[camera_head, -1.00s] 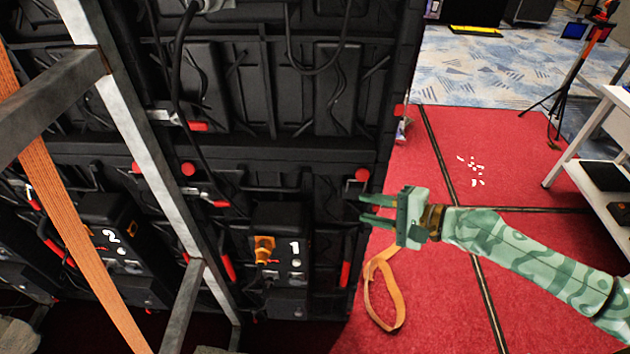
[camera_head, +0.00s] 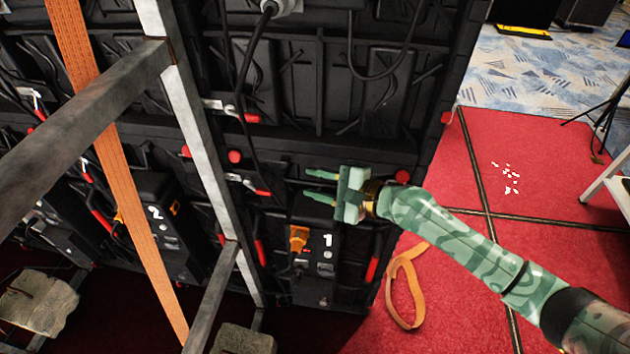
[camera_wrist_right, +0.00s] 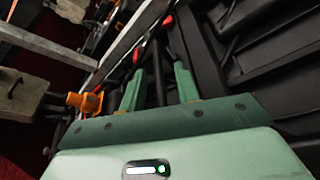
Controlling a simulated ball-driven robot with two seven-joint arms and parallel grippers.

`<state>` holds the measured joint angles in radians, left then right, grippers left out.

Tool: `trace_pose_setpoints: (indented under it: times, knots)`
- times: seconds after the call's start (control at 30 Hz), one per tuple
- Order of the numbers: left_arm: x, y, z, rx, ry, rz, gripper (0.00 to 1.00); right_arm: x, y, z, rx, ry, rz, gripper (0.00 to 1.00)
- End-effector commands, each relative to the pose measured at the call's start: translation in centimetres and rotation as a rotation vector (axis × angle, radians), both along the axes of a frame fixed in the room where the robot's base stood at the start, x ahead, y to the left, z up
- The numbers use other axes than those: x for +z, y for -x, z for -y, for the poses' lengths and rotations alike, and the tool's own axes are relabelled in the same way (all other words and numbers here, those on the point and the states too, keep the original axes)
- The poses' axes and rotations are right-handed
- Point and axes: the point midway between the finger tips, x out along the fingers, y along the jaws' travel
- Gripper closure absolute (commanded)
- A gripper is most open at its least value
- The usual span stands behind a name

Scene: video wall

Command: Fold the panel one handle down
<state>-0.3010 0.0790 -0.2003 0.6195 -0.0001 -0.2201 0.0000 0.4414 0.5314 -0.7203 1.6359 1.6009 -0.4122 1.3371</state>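Panel one (camera_head: 326,264) is the black unit marked with a white "1" and an orange plug, on the back of the video wall. Upright red handles stand at its left (camera_head: 259,252) and right (camera_head: 371,269). I cannot tell which is the handle named. My right gripper (camera_head: 306,183) is open in front of the wall, above the "1", fingers pointing left. In the right wrist view its open fingers (camera_wrist_right: 160,68) have a dark bar in line between them; contact is unclear. My left gripper is out of view.
A grey metal frame (camera_head: 200,130) and an orange strap (camera_head: 128,185) cross in front of the wall at left. Panel two (camera_head: 160,215) stands left of panel one. An orange strap loop (camera_head: 403,290) lies on the red carpet (camera_head: 455,290). The carpet at right is mostly open.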

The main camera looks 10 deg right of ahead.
Motion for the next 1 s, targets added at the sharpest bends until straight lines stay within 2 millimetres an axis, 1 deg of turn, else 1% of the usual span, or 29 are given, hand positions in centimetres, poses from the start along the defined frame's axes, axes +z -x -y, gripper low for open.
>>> trace_pose_setpoints:
  times: [0.1,0.37,0.4,0.47,0.5,0.77,0.87,1.0]
  knots:
    - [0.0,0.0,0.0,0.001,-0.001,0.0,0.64,-0.1,-0.4,-0.5,0.0,-0.001,0.001,0.68]
    - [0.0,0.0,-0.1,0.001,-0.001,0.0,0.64,-0.1,-0.4,-0.6,0.0,0.0,0.0,0.68]
    - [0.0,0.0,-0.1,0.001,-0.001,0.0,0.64,-0.1,-0.4,-0.6,0.0,0.0,0.0,0.8]
    - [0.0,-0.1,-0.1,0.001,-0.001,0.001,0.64,-0.1,-0.4,-0.6,-0.001,-0.001,0.001,0.96]
    - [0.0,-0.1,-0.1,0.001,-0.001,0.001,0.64,-0.1,-0.4,-0.6,-0.001,-0.001,0.001,1.0]
    - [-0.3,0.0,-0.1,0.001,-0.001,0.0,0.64,-0.3,-0.4,-0.6,-0.001,0.002,0.009,1.0]
    - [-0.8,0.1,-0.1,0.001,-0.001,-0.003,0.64,-0.6,-0.4,-0.6,-0.001,0.009,0.032,1.0]
    - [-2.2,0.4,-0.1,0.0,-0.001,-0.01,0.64,-1.3,-0.3,-0.6,0.0,0.029,0.094,1.0]
